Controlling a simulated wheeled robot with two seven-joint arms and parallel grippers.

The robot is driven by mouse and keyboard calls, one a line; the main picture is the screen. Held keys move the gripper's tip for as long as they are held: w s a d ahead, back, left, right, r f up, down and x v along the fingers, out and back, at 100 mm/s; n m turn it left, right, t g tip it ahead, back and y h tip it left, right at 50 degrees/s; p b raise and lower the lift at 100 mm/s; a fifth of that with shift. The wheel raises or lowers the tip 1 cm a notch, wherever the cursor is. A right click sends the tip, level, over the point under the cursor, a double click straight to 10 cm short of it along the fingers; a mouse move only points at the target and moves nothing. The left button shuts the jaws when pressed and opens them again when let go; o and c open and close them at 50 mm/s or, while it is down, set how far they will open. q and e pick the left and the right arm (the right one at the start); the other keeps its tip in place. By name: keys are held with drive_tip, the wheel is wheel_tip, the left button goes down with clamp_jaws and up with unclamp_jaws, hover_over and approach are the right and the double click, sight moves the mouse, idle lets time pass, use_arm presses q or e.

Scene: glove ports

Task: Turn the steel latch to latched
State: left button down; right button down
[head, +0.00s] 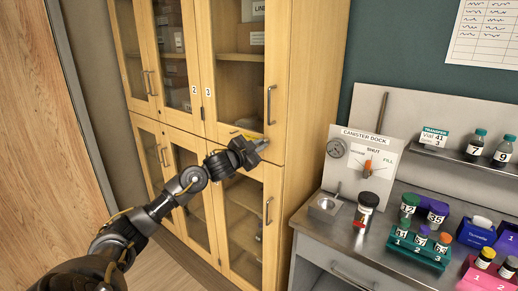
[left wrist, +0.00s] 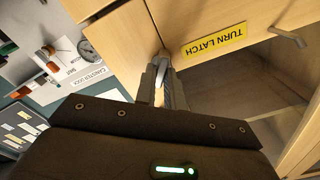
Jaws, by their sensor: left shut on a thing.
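My left gripper (head: 260,143) reaches from the lower left to the right edge of the wooden cabinet, between an upper and a lower glass door. In the left wrist view my left gripper (left wrist: 163,82) is shut on the steel latch (left wrist: 162,62), a small grey piece between its fingers against the wood. The yellow TURN LATCH label (left wrist: 215,40) is beside it, upside down in that view. In the head view the gripper hides the latch, and I cannot tell which way it is turned. My right gripper is in neither view.
The wooden cabinet (head: 300,80) has several glass doors with bar handles. On the steel counter (head: 300,215) at right stand the canister dock panel (head: 345,180), a black canister (head: 366,208) and vial racks (head: 420,250). Open space lies before the doors.

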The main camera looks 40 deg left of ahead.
use_arm(q)
drive_tip(key=shift+d+f+m+b, duration=0.15)
drive_tip(key=shift+m+b, duration=1.15)
drive_tip(key=shift+m, duration=1.25)
drive_tip(key=shift+a+f+m+b, duration=0.1)
drive_tip(key=shift+m+b, duration=1.2)
drive_tip(key=shift+m, duration=1.55)
